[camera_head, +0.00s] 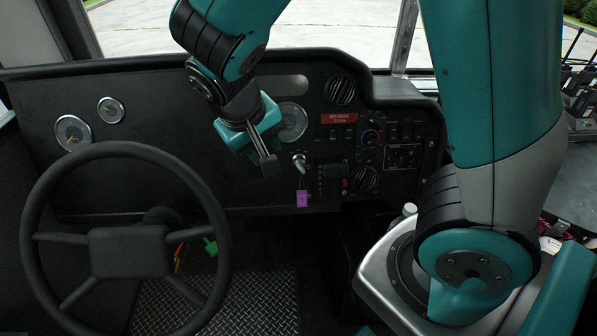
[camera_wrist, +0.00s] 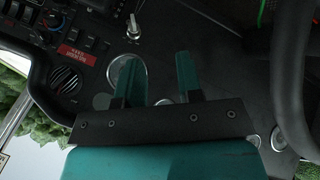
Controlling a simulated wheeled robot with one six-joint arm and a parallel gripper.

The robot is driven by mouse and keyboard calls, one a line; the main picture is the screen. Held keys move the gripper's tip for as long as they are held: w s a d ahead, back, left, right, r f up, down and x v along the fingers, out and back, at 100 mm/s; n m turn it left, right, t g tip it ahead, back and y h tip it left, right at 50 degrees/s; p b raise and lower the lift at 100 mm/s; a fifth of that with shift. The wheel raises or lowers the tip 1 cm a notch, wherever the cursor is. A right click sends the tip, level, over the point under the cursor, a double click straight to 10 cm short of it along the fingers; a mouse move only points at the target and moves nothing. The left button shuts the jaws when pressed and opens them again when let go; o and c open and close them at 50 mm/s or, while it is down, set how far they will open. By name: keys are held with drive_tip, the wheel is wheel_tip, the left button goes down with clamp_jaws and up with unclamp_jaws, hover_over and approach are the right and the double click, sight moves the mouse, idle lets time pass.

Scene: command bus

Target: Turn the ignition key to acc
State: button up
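The ignition key (camera_head: 299,161) sits in the dark dashboard, right of the steering wheel, with a purple tag (camera_head: 302,199) hanging below it. In the wrist view the key (camera_wrist: 132,26) shows as a small pale piece near the top, beyond the fingertips and left of centre. My gripper (camera_head: 268,163) is in front of the dashboard, just left of the key and apart from it. In the wrist view my gripper (camera_wrist: 157,70) has its two fingers spread with nothing between them. Which position the key is turned to I cannot tell.
The steering wheel (camera_head: 126,240) stands at the left. A red label (camera_head: 339,118), knobs, switches and round vents surround the key on its right. A round gauge (camera_head: 290,121) is just above it. The floor plate (camera_head: 216,303) below is clear.

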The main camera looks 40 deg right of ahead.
sight(298, 164)
drive_tip(key=w+d+f+h, duration=0.1)
drive_tip(key=w+d+f, duration=0.1)
drive_tip(key=d+f, duration=0.2)
drive_tip(key=w+d+f+m+h+b, duration=0.1)
drive_tip(key=w+d+f, duration=0.1)
drive_tip(key=d+f, duration=0.3)
drive_tip(key=w+d+f+m+h, duration=0.1)
drive_tip(key=w+d+f, duration=0.1)
drive_tip(key=d+f, duration=0.2)
drive_tip(key=shift+w+d+f+t+h, duration=0.1)
drive_tip(key=shift+w+f+t+h, duration=0.05)
drive_tip(key=shift+f, duration=0.65)
drive_tip(key=shift+w+d+f+t+h, duration=0.1)
drive_tip(key=shift+w+f+t+h, duration=0.05)
drive_tip(key=shift+f, duration=0.65)
clamp_jaws()
